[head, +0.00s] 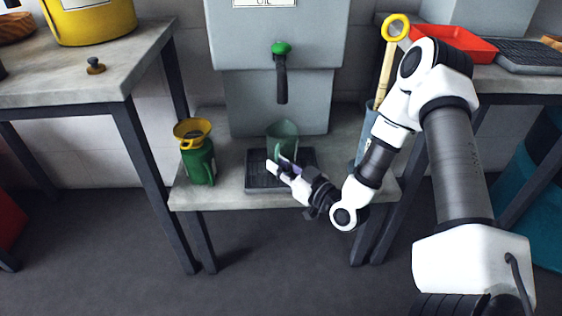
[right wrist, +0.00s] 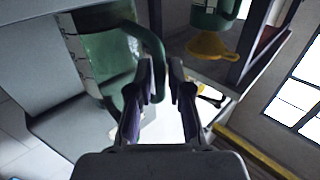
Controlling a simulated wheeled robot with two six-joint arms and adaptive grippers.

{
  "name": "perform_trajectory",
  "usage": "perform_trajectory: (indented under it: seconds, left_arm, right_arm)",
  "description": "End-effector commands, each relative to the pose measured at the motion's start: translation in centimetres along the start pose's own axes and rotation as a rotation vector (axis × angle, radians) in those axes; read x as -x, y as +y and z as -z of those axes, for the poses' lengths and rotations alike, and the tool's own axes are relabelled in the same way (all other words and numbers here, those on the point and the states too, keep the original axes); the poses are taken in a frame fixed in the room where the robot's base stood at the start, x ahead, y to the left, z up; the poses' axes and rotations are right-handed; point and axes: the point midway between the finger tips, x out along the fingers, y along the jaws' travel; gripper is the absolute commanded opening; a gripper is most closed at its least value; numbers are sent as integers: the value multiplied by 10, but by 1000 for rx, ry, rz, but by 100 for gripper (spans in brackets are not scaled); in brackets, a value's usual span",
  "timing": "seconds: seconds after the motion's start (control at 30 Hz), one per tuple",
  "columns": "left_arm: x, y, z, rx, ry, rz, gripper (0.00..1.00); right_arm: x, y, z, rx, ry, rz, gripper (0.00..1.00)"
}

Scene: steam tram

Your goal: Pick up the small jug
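The small jug (head: 283,138) is green and stands on the dark grated drip tray (head: 262,182) below the tap. In the right wrist view the jug (right wrist: 108,58) looks translucent, and its curved green handle (right wrist: 156,62) points toward my fingers. My right gripper (head: 281,167) is in front of the jug at low height and partly covers it. In the right wrist view the fingers (right wrist: 160,88) are apart, with the handle's end between or just beyond their tips. I cannot tell whether they touch it. My left gripper is not in view.
A green can with a yellow funnel (head: 197,155) stands left on the low shelf (head: 228,195). The grey tank's green-knobbed tap (head: 281,70) hangs above the jug. A blue-grey container (head: 367,130) with a yellow-handled tool stands right, near my arm. Benches flank both sides.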

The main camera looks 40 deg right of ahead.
Motion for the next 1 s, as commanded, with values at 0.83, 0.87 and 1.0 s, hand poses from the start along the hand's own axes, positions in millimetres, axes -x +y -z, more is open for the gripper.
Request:
perform_trajectory:
  seconds: [0.83, 0.87, 1.0]
  left_arm:
    - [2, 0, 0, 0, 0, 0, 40]
    - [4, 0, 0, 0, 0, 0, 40]
    - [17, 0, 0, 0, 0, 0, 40]
  right_arm:
    - [-8, 0, 8, -2, -1, -1, 0]
    - [-8, 0, 11, -2, -1, -1, 0]
    - [-8, 0, 30, -2, 1, -1, 0]
